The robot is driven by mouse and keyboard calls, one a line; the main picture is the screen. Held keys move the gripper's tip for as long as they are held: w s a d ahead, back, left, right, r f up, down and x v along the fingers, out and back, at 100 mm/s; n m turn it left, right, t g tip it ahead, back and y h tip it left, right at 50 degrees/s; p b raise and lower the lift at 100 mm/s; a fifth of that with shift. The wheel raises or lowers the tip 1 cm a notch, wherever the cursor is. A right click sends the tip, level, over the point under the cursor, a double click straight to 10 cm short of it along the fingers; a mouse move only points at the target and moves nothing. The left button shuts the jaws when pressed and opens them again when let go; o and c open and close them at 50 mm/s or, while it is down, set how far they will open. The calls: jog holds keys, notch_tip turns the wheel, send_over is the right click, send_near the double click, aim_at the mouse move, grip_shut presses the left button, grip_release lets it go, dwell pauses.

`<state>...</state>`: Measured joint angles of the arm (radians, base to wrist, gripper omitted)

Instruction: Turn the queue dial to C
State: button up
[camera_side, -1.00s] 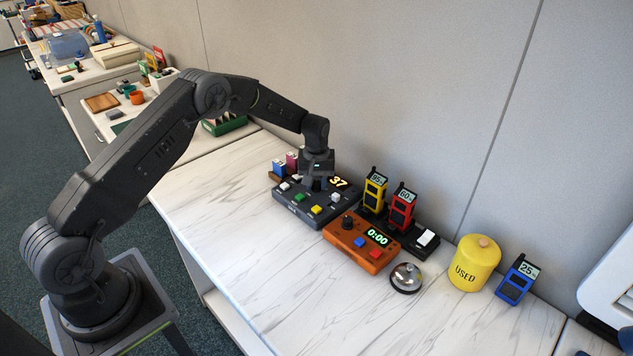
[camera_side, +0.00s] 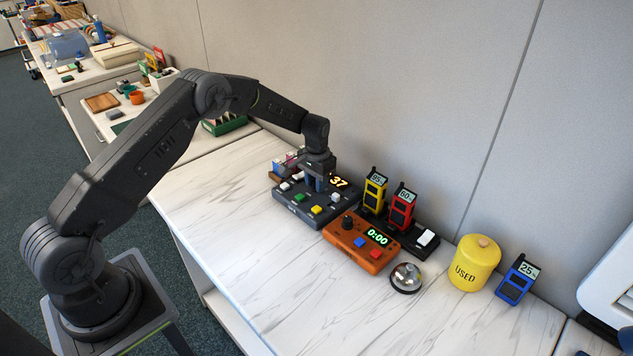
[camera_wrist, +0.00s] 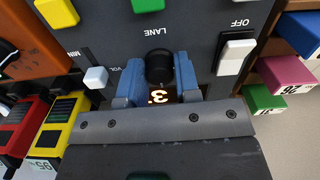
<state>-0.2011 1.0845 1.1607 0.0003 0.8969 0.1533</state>
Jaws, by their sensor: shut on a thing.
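The queue console (camera_side: 325,213) is a dark grey box with a lit 37, several coloured buttons and white switches. In the wrist view its black dial knob (camera_wrist: 159,66) stands beside the upside-down word LANE. My gripper (camera_side: 317,184) reaches down onto the console, its blue fingers either side of the knob. The wrist view shows my gripper (camera_wrist: 158,82) shut on the dial. The dial's letter marks and pointer cannot be made out. In the side view my gripper hides the dial.
An orange timer (camera_side: 350,249) reading 0:00 stands just right of the console. Yellow (camera_side: 374,190) and red (camera_side: 401,209) handsets stand behind it. A bell (camera_side: 406,277), a yellow USED canister (camera_side: 474,263) and a blue handset (camera_side: 517,280) are further right. The front counter is clear.

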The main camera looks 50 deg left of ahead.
jog(key=m, duration=0.5)
jog(key=shift+m, duration=0.3)
dwell(0.4)
jog(key=o, duration=0.9)
jog(key=shift+o, duration=0.2)
jog(key=shift+r, duration=0.1)
notch_tip(320, 180, up, 14)
jog(key=shift+f, duration=0.2)
